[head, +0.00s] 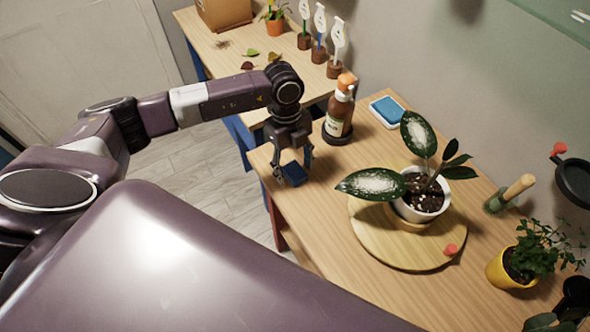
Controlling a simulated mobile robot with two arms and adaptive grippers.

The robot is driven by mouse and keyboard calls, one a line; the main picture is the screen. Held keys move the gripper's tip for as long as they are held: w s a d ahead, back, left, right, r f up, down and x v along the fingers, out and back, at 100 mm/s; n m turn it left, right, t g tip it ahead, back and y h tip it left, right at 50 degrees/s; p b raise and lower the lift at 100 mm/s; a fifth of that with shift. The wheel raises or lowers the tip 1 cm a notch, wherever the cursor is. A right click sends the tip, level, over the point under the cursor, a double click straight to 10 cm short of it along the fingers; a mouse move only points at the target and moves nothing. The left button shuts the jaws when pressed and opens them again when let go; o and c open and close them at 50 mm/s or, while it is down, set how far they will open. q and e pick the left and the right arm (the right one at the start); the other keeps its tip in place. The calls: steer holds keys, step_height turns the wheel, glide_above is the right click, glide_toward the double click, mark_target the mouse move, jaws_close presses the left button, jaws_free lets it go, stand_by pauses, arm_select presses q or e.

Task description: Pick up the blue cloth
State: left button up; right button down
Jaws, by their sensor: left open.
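My right gripper is not in view.
A brown pump bottle (339,115) stands close behind the gripper. A lighter blue pad lies on a white tray (376,115). A potted plant (418,203) stands on a round wooden board (375,238). Bare table lies between cloth and board.

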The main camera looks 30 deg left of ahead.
mark_target(295, 170)
arm_select(q)
steer(key=shift+c, duration=0.7)
steer(key=c, duration=0.9)
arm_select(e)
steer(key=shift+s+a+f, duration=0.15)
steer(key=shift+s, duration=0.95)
arm_select(q)
steer(key=shift+r, duration=0.1)
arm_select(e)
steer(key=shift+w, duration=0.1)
